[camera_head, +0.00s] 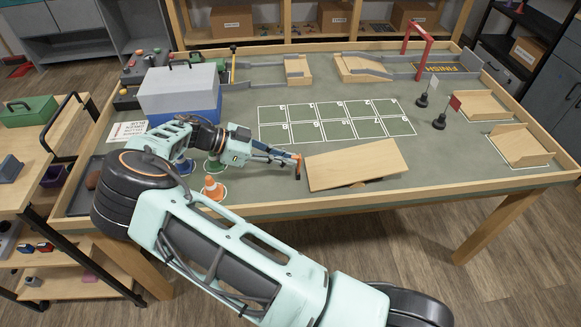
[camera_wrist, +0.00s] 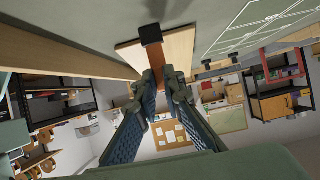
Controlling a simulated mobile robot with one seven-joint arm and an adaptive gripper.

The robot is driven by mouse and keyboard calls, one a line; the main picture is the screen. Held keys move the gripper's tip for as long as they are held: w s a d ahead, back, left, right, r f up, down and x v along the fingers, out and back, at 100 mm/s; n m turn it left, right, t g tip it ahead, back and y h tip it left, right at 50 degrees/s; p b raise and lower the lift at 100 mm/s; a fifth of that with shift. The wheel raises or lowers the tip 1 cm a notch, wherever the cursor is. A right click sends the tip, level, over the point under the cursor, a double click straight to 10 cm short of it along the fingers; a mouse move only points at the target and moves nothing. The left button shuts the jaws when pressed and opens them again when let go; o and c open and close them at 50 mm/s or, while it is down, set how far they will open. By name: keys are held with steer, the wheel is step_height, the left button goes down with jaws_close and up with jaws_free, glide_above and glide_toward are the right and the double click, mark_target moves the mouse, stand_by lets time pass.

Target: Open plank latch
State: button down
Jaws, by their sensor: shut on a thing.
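The plank (camera_head: 355,163) is a light wooden board on the table near its front edge, its right end tilted and a dark gap under its front side. Its pale wood also shows in the wrist view (camera_wrist: 181,52). The latch is a small orange bar with a black end (camera_wrist: 151,34), at the plank's left end. My gripper (camera_head: 294,160) reaches in from the left at that end. In the wrist view its two fingers (camera_wrist: 161,82) close around the orange bar, the black end sticking out past the fingertips. The fingers hide part of the bar.
A grey-and-blue box (camera_head: 180,90) stands behind my arm. A marked grid (camera_head: 335,121) lies flat behind the plank. Black weights with flags (camera_head: 439,122) stand to the right. The table has a raised wooden rim.

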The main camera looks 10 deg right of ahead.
steer(key=f+h+b, duration=0.1)
steer(key=b, duration=0.1)
steer(key=shift+a+b, duration=0.35)
steer(key=shift+a+h+b, duration=0.1)
steer(key=shift+h+b, duration=0.35)
steer(key=shift+h, duration=0.05)
steer(key=shift+r, duration=0.1)
steer(key=c, duration=2)
jaws_free()
steer(key=shift+c, duration=0.2)
steer(key=shift+a, duration=0.15)
steer(key=v, duration=1.1)
steer(key=shift+a, duration=0.4)
